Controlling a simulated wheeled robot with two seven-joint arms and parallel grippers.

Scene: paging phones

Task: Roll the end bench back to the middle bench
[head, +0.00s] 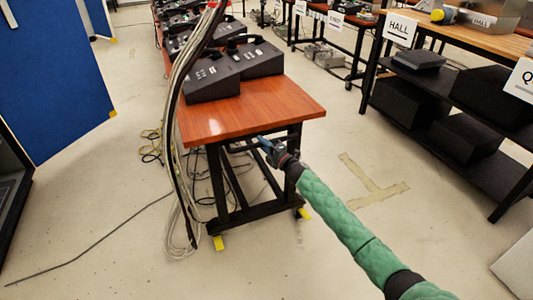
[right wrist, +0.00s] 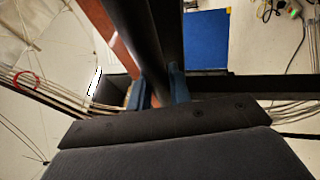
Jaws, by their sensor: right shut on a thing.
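The end bench (head: 275,102) has a red-brown top and a black metal frame, and stands near the middle of the head view. Yellow pieces show at its feet. Dark grey phone consoles (head: 213,80) sit on its top. Behind it a row of more consoles (head: 185,20) runs away; the joint with the middle bench is hidden by them and by cables. My right gripper (head: 268,146) is under the near right edge of the top, shut on a black frame bar (right wrist: 155,45), which passes between its blue fingers (right wrist: 158,92) in the right wrist view. My left gripper is out of view.
A thick cable bundle (head: 176,110) hangs at the bench's left side, with loose cables on the floor. A blue panel (head: 55,75) stands at the left. A black shelf unit (head: 455,140) stands at the right. Floor with tape marks (head: 372,188) is clear between bench and shelf.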

